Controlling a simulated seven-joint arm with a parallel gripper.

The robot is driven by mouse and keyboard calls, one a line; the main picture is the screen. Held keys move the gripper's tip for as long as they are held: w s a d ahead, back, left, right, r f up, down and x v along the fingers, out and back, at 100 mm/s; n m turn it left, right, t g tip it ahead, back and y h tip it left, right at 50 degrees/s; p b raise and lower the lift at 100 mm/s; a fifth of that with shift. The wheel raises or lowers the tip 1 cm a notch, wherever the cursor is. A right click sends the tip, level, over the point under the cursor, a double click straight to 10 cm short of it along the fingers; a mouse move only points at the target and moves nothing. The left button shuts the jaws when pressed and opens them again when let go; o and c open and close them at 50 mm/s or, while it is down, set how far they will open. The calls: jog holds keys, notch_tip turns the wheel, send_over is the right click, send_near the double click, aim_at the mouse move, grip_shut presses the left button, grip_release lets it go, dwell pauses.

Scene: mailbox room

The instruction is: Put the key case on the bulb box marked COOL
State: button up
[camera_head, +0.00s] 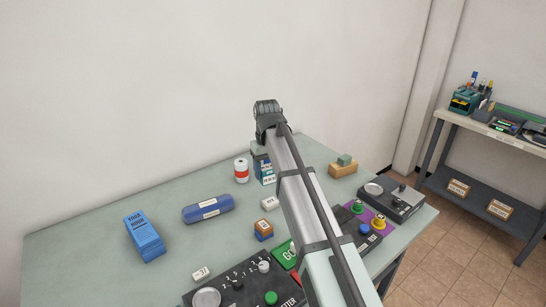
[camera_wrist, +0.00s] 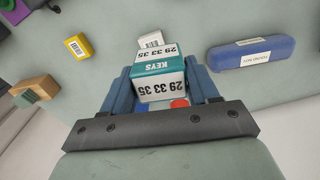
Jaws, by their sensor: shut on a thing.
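My gripper (camera_wrist: 160,88) is shut on the key case (camera_wrist: 160,68), a teal and white box marked KEYS and 29 33 35, held between its blue fingers in the wrist view. In the head view, my arm hides much of the gripper near the wall at the back of the table. Blue and red patches show under the key case in the wrist view. I cannot read COOL on any box, and I cannot tell whether the key case touches anything below.
A red and white can (camera_head: 241,170) stands close left of the blue and white box. A wooden block (camera_head: 342,169) is at right. Control panels (camera_head: 245,284) occupy the front. The left table is mostly clear.

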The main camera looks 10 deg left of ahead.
jog(key=w+a+r+n, duration=0.1)
jog(key=w+r, duration=0.2)
jog(key=w, duration=0.8)
jog(key=w+r+n, duration=0.1)
jog(key=w+r, duration=0.2)
jog(key=w, duration=0.8)
jog(key=shift+s+f, duration=0.1)
jog(key=shift+f, duration=4.45)
jog(key=o, duration=1.1)
jog(key=shift+f, duration=0.1)
notch_tip(320, 180, up, 12)
